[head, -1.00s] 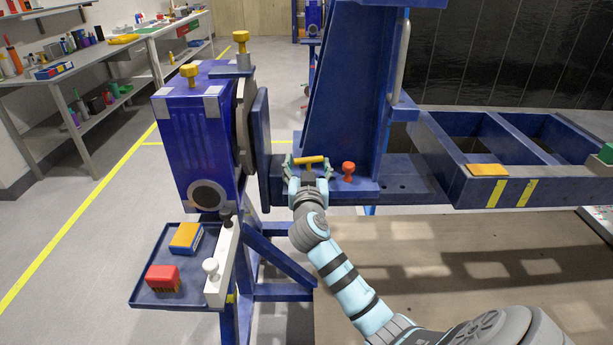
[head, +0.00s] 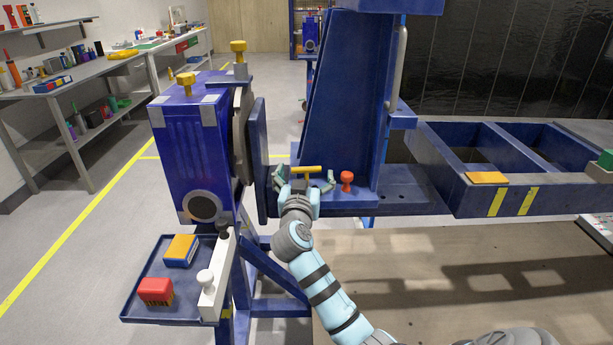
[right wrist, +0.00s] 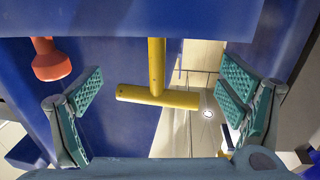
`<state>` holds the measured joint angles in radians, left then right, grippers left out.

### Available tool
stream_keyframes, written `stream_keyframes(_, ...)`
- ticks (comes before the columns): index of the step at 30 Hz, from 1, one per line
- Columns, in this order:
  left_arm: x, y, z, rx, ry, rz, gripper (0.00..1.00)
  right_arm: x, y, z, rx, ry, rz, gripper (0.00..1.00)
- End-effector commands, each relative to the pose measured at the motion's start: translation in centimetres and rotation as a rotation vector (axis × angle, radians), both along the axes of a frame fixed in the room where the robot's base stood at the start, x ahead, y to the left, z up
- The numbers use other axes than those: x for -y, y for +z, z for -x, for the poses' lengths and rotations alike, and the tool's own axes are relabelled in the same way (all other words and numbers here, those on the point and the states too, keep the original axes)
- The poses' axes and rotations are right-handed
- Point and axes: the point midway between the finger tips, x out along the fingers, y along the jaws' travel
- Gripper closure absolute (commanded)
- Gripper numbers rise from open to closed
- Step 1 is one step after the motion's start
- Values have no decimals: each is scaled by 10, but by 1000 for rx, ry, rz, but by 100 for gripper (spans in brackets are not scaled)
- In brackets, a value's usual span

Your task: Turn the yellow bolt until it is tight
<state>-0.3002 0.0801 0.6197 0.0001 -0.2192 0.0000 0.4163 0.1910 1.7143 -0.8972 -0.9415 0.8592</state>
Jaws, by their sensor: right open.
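The yellow bolt (head: 307,169) has a T-shaped handle and stands at the blue fixture's ledge, left of the red knob (head: 347,179). In the right wrist view the bolt (right wrist: 157,75) shows its stem and its crossbar, which lies almost level. My right gripper (head: 304,184) is open just in front of the bolt. In the right wrist view its two green-padded fingers (right wrist: 161,92) stand on either side of the crossbar, with gaps on both sides. The bolt's seat is hidden. My left gripper is not in view.
The red knob (right wrist: 50,59) is close to one finger in the right wrist view. The blue rotary plate (head: 260,160) stands left of my gripper, and the tall blue upright (head: 345,90) behind it. A blue tray (head: 138,318) holds two small boxes at lower left.

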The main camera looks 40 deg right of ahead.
Motion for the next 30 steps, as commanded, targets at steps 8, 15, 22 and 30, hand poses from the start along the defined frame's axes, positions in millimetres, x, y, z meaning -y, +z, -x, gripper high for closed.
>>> stream_keyframes(8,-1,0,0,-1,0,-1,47,-31,-2,33,1,0,-5,11)
stream_keyframes(15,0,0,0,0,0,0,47,-73,-1,77,1,-3,-5,11)
stream_keyframes(22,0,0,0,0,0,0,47,-83,1,88,1,-5,2,11)
stream_keyframes(30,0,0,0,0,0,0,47,-83,1,88,1,-5,2,11)
